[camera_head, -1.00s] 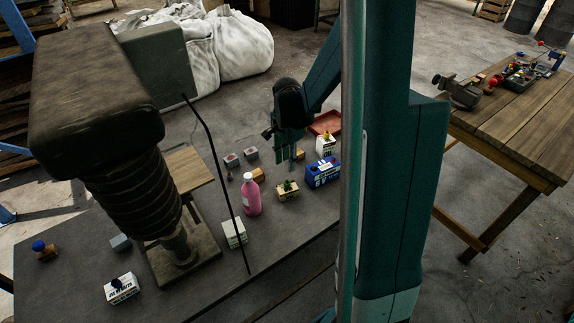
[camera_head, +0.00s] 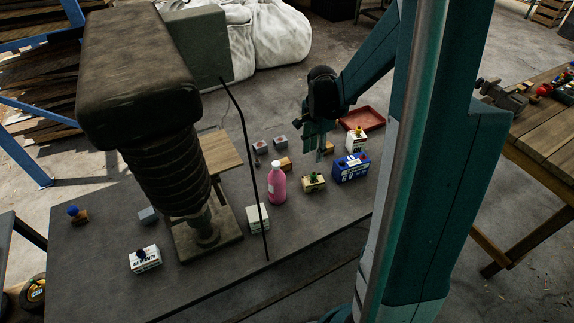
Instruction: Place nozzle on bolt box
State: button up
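I cannot say for sure which small item is the nozzle. A tan box (camera_head: 313,183) with a small green item (camera_head: 314,176) on top stands on the grey table, right of the pink bottle. A white printed box (camera_head: 145,261) with a dark blue item (camera_head: 141,254) on top stands at the front left. Another white box (camera_head: 257,219) stands near the front edge. I cannot read which is the bolt box. My gripper (camera_head: 317,150) points down above the back right part of the table, behind the tan box. Its fingertips are small and dark, and no held object is clear.
A pink bottle (camera_head: 277,186), blue battery (camera_head: 350,168), white bottle (camera_head: 355,141) and red tray (camera_head: 361,119) stand around my gripper. Two grey blocks (camera_head: 280,142) are to its left. A large black-topped spring post (camera_head: 143,80) and a thin black rod (camera_head: 255,180) rise at left.

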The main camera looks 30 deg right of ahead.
jog(key=s+a+r+n+t, duration=0.3)
jog(key=s+a+r+n, duration=0.5)
jog(key=a, duration=0.4)
jog(key=s+a+r+n+t, duration=0.4)
jog(key=s+a+r+n, duration=0.5)
jog(key=a+r, duration=0.3)
jog(key=shift+s+r, duration=0.15)
jog(key=shift+s, duration=0.6)
